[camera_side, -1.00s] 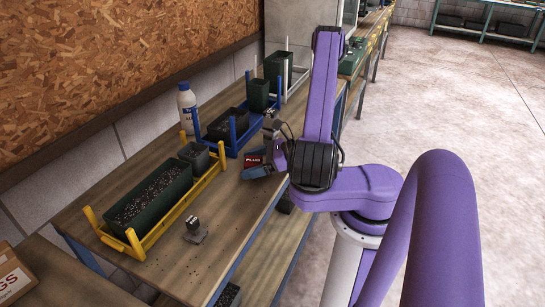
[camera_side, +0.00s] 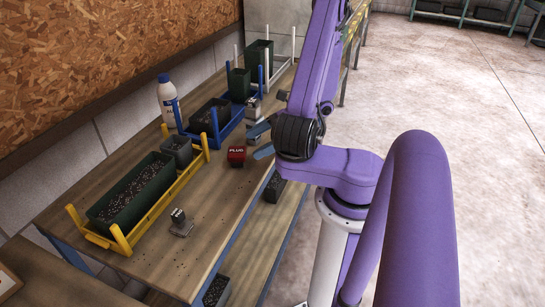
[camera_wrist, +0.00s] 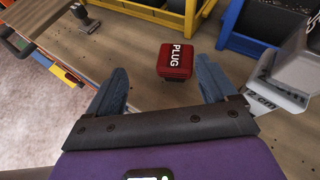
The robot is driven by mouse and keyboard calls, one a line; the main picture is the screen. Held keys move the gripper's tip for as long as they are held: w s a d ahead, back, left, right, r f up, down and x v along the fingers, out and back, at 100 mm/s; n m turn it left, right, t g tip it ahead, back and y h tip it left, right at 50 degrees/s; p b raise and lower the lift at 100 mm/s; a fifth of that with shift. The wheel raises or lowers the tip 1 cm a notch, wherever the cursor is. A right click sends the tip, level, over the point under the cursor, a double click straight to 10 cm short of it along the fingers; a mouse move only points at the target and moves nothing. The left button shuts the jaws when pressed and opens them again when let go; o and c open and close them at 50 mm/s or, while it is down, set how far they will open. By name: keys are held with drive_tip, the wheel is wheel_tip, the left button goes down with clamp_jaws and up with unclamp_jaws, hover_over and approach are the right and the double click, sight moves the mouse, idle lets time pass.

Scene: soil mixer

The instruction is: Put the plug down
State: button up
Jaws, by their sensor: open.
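The plug is a small red block (camera_side: 236,155) with PLUG in white letters. It rests on the wooden bench (camera_side: 212,205) to the right of the yellow rack. In the wrist view the red plug (camera_wrist: 175,60) sits upright on the bench, just beyond my fingertips. My gripper (camera_wrist: 163,85) is open and empty, its two blue-grey fingers spread on either side with the plug in front of the gap. In the side view my gripper (camera_side: 260,140) is right of the plug, apart from it.
A yellow rack (camera_side: 180,182) holds a long green soil box (camera_side: 130,200) and a small grey pot (camera_side: 177,150). A blue rack (camera_side: 228,130) stands behind. A grey stamp-like tool (camera_side: 180,224) and a white bottle (camera_side: 168,103) stand on the bench. A grey tool marked 2 cm (camera_wrist: 285,85) is close right of my fingers.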

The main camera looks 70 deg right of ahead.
drive_tip(key=a+r+n+g+h, duration=0.1)
drive_tip(key=a+r+n+g, duration=0.1)
drive_tip(key=a+n+g, duration=0.7)
drive_tip(key=a+r+n+g+h, duration=0.1)
drive_tip(key=a+r+n+g, duration=0.35)
drive_tip(key=n, duration=0.95)
drive_tip(key=s+a+r+n+t+h, duration=0.1)
drive_tip(key=s+a+r+n+h, duration=0.1)
drive_tip(key=s+n, duration=0.3)
drive_tip(key=s+a+r+n+t+h, duration=0.1)
drive_tip(key=s+n, duration=0.5)
drive_tip(key=n, duration=0.6)
drive_tip(key=shift+a+r+n+t+h, duration=0.4)
drive_tip(key=shift+a+t+h, duration=0.25)
drive_tip(key=shift+a+h, duration=0.4)
